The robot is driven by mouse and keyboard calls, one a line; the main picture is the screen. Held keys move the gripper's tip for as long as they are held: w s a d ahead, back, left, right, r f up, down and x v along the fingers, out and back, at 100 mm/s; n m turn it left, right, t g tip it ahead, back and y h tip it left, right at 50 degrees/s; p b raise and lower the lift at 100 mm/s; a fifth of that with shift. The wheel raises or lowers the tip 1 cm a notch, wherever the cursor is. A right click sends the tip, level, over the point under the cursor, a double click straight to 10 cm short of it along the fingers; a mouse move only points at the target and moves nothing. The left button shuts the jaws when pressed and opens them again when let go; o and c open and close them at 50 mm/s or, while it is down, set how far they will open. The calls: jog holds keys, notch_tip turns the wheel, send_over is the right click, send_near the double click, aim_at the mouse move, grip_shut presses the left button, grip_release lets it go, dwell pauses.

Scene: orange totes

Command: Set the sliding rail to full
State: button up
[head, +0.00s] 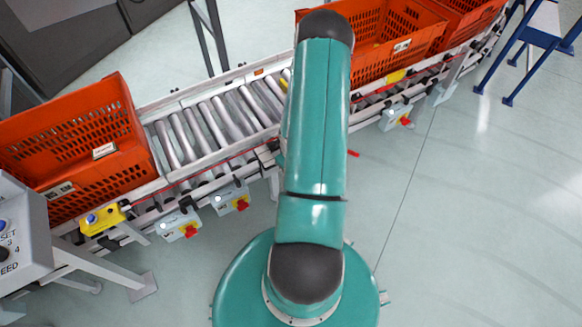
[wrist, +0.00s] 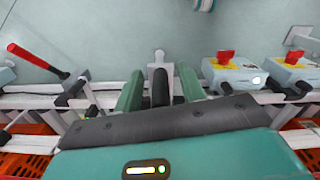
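In the wrist view, my gripper (wrist: 160,88) is open, with one green finger on each side and gaps between them. A black rounded part (wrist: 161,90) and a pale upright tab (wrist: 159,58) show between the fingers, apart from both. I cannot tell whether they belong to the sliding rail. A long pale rail (wrist: 98,86) runs along the conveyor side behind the gripper. In the head view, my arm hides the gripper and the middle of the conveyor's near side rail (head: 215,172). No marking for full is readable.
A red-handled lever (wrist: 35,60) stands left in the wrist view. Grey boxes with red switches (wrist: 228,68) are on the right. In the head view, an orange tote (head: 125,125) stands left on the roller conveyor (head: 195,130), another (head: 420,50) right. Floor (head: 470,200) is clear right.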

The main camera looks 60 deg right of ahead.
jog(key=shift+w, duration=0.15)
jog(key=shift+d+r, duration=0.1)
jog(key=shift+r, duration=0.2)
notch_tip(320, 180, up, 13)
jog(key=shift+r, duration=0.15)
dwell(0.7)
jog(key=w+a+r+h, duration=0.1)
jog(key=w+a+r, duration=0.2)
jog(key=a+r, duration=0.35)
jog(key=w+a+r+n+t+h, duration=0.15)
jog(key=a+r, duration=0.25)
jog(key=r, duration=0.5)
jog(key=w+a+r+h, duration=0.1)
jog(key=w+a+r, duration=0.2)
jog(key=a+r, duration=0.35)
jog(key=s+a+r+t+y, duration=0.1)
jog(key=s+a+r+t, duration=0.1)
jog(key=a+r, duration=0.5)
jog(key=s+a+r+n+t+y, duration=0.1)
jog(key=s+a+r+t+y, duration=0.1)
jog(key=s+a+r, duration=0.3)
jog(key=a+r, duration=0.3)
jog(key=a, duration=0.3)
jog(key=shift+s+r, duration=0.2)
jog(key=shift+s, duration=0.1)
